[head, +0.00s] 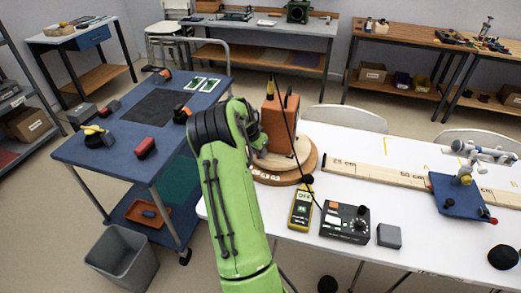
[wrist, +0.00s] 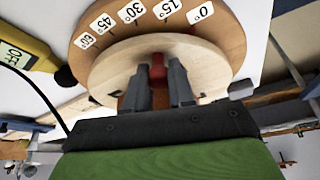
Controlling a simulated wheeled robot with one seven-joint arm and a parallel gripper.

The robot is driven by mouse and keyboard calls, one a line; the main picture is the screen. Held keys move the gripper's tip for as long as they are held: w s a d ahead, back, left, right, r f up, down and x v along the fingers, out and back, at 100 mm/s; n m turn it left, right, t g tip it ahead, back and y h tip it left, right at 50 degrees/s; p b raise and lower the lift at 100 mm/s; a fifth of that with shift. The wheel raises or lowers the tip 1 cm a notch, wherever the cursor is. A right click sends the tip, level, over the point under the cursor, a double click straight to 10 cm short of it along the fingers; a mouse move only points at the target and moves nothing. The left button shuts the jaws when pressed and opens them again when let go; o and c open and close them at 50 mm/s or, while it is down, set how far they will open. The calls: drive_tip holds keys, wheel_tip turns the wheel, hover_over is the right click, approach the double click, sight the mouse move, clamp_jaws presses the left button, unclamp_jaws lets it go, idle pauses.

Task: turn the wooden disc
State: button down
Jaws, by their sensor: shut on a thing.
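The pale wooden disc (wrist: 108,72) lies on a wider, darker round wooden base (wrist: 228,38) with angle labels from 0° to 60° along its edge. In the head view the base (head: 293,181) sits on the white table, with a brown speaker box (head: 283,124) standing on top. A small red peg (wrist: 157,72) is at the disc's edge. My gripper (wrist: 158,78) has a finger on each side of the peg and is shut on it. In the head view my green arm hides most of the gripper. The reading against the scale is not clear.
A yellow meter (head: 301,208), a black control box (head: 345,223) and a grey block (head: 389,236) lie right of my arm. A wooden ruler (head: 375,176) runs to the right. A blue cart (head: 180,129) stands left. A thin cable hangs from the speaker.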

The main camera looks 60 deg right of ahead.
drive_tip(key=shift+w, duration=0.15)
idle(0.4)
drive_tip(key=c, duration=1)
unclamp_jaws()
drive_tip(key=shift+o, duration=0.2)
drive_tip(key=shift+r, duration=0.1)
drive_tip(key=p+v, duration=0.4)
drive_tip(key=v, duration=1.1)
drive_tip(key=shift+w+r, duration=0.15)
drive_tip(key=shift+r, duration=0.1)
drive_tip(key=shift+a, duration=0.1)
